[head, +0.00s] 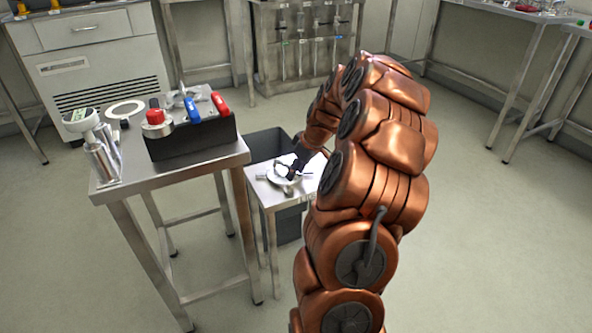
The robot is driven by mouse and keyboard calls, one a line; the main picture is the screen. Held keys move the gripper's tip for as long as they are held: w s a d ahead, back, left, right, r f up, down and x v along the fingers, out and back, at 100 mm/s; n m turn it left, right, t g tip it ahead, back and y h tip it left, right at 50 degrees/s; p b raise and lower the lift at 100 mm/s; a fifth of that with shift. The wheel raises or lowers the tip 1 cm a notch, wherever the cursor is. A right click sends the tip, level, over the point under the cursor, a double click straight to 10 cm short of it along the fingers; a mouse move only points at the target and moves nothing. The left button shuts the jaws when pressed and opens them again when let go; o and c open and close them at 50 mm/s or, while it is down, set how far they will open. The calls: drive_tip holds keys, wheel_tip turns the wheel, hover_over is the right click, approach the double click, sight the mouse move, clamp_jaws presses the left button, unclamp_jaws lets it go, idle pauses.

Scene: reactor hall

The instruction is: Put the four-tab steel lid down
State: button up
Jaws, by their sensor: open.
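A round steel lid (281,183) lies on the top of the small low table (267,199) in the middle of the head view. Tab-like bits stick out at its edge, but they are too small to count. My gripper (290,174) is open at the lid, with its dark fingers pointing down over it. I cannot tell whether the fingers touch the lid. My copper-coloured arm hides the right part of the small table.
A taller steel table (187,172) stands left of the small table. It bears a black box (192,140) with red and blue handles, a pale ring (126,108) and a gauge (80,119). A dark bin (267,143) stands behind the small table. Floor at right is clear.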

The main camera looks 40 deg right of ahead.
drive_tip(key=shift+r, duration=0.1)
drive_tip(key=p+v, duration=0.2)
drive_tip(key=v, duration=1)
drive_tip(key=s+a+g+y, duration=0.1)
drive_tip(key=s+a+g, duration=0.15)
drive_tip(key=a, duration=1.15)
drive_tip(key=s+a+g, duration=0.2)
drive_tip(key=s+a, duration=0.1)
drive_tip(key=a, duration=1.1)
drive_tip(key=s+a+f+m+g+h, duration=0.1)
drive_tip(key=s+a, duration=0.3)
drive_tip(key=s, duration=0.6)
drive_tip(key=s+a+f+g+h, duration=0.1)
drive_tip(key=s+a, duration=0.4)
drive_tip(key=s, duration=0.5)
wheel_tip(320, 180, down, 2)
drive_tip(key=shift+s+a+m+g, duration=0.2)
drive_tip(key=shift+s+m+g, duration=0.2)
drive_tip(key=shift+g, duration=0.35)
